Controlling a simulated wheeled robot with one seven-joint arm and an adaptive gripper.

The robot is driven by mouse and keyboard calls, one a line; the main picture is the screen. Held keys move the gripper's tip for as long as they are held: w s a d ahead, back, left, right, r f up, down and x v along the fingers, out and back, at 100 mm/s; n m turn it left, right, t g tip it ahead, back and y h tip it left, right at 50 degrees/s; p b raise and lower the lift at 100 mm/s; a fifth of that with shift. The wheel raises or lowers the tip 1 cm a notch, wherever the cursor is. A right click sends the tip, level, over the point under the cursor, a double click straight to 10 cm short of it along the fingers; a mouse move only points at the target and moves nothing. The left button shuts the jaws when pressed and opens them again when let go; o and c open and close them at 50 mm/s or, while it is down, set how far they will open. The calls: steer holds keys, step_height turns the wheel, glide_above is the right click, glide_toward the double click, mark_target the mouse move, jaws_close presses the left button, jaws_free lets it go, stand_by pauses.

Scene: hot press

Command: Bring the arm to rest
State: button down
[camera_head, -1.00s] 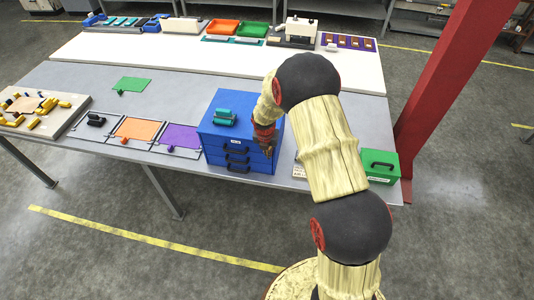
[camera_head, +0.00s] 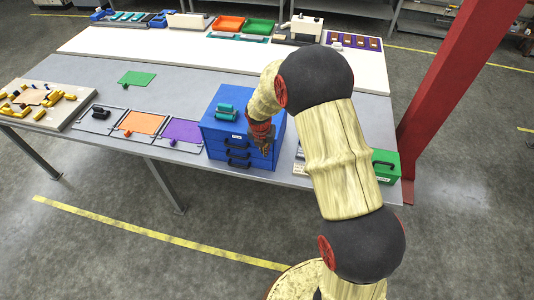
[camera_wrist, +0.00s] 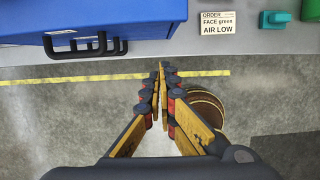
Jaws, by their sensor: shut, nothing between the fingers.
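My gripper (camera_head: 266,150) hangs at the front right of the blue drawer box (camera_head: 223,148) in the head view. In the wrist view my gripper (camera_wrist: 162,66) has its fingertips together with nothing between them. The fingers are over the floor, just off the table's front edge, and apart from the box. The box's black drawer handles (camera_wrist: 86,46) show at the upper left there. A teal block (camera_head: 224,111) sits on top of the box. My upper arm covers part of the table right of the box.
A green case (camera_head: 384,166) stands at the table's right end beside a red post (camera_head: 450,75). An order card (camera_wrist: 218,23) lies on the table right of the box. Orange (camera_head: 143,122) and purple (camera_head: 184,133) plates lie left of it. The floor in front is clear.

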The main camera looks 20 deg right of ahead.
steer(key=v, duration=0.5)
steer(key=shift+s, duration=0.15)
steer(key=shift+d, duration=0.1)
steer(key=s+a+r+m+t+b, duration=0.1)
steer(key=s+a+m+b, duration=0.1)
steer(key=s+m+b, duration=0.5)
steer(key=s+a+r+m+t+y+b, duration=0.1)
steer(key=s+a+r+m+b, duration=0.1)
steer(key=s+m+b, duration=0.5)
steer(key=s+a+r+m+t+b, duration=0.1)
steer(key=s+m+b, duration=0.6)
steer(key=s+m, duration=0.7)
steer(key=s+a+r, duration=0.1)
steer(key=s+a, duration=0.1)
steer(key=s, duration=0.2)
steer(key=shift+s+m+y, duration=0.15)
steer(key=shift+m+y, duration=0.15)
steer(key=shift+m, duration=0.1)
